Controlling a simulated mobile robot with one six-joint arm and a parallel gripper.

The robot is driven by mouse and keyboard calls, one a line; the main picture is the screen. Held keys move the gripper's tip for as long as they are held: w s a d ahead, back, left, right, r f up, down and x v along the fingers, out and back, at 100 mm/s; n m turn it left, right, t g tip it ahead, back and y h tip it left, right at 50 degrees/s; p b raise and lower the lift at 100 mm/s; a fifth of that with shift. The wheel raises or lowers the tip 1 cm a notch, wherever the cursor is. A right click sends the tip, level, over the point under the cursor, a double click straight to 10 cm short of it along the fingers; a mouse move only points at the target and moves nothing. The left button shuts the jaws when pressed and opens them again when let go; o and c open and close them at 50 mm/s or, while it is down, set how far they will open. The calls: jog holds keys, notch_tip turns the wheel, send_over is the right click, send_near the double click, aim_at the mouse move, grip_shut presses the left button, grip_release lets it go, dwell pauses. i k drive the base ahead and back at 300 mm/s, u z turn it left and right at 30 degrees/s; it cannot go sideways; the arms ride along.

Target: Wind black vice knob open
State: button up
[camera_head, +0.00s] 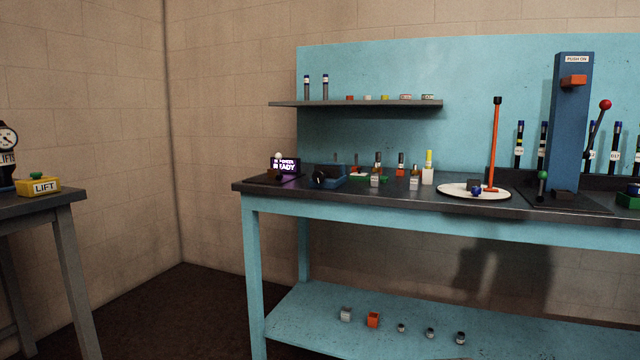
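A small blue vice (333,181) stands near the left end of the dark workbench top (262,188). A round black knob (318,178) is on its front left side, facing me. The vice is small in this view, so I cannot tell how far its jaws are apart or whether anything is between them. My gripper is not in view.
A shelf (350,103) hangs above. Floor shows at left.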

aim_at(319, 177)
jog(key=u, duration=0.5)
jog(key=i, duration=0.95)
jog(key=z, duration=0.45)
jog(key=i, duration=0.6)
jog(key=z, duration=0.65)
